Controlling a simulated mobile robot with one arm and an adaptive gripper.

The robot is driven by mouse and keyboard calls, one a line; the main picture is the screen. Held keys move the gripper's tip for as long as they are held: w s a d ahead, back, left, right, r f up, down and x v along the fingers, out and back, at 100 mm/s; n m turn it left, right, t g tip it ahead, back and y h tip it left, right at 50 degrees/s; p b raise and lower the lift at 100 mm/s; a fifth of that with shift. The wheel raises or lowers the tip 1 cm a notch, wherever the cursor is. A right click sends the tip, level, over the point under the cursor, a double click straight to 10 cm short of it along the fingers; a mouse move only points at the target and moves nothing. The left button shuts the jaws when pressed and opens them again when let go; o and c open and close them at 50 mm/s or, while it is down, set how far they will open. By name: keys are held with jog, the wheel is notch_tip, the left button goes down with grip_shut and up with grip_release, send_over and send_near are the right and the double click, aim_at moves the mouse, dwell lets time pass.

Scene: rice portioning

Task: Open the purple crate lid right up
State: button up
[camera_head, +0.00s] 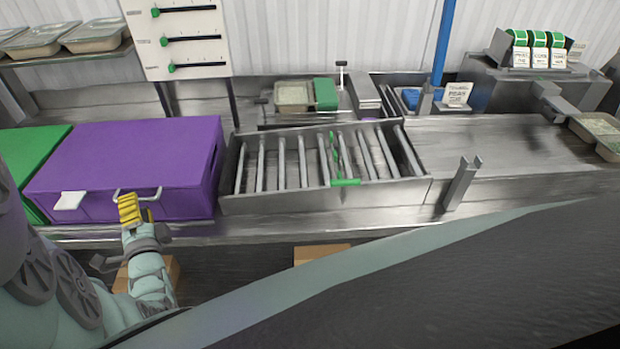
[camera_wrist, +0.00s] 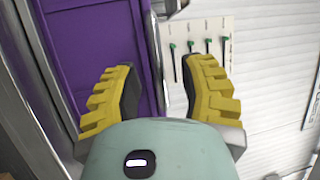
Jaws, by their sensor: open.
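The purple crate (camera_head: 140,155) stands on the metal counter at the left, its lid closed flat. A pale metal handle (camera_head: 138,192) sits on its front, with a white tag (camera_head: 69,200) to the left. My gripper (camera_head: 130,207), with yellow ribbed fingers, is at the crate's front by the handle. In the wrist view my gripper (camera_wrist: 160,88) is open, its fingers spread apart. The crate's purple surface (camera_wrist: 95,45) fills the left there, and a grey metal bar shows between the fingers. I cannot tell whether the fingers touch the handle.
A green crate (camera_head: 30,160) stands directly left of the purple one. A metal rack with bars (camera_head: 325,165) stands close on its right. A white slider panel (camera_head: 180,40) is mounted behind and above the crate, and a shelf with trays (camera_head: 97,36) is at the upper left.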

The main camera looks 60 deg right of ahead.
jog(key=shift+x, duration=1.25)
grip_shut()
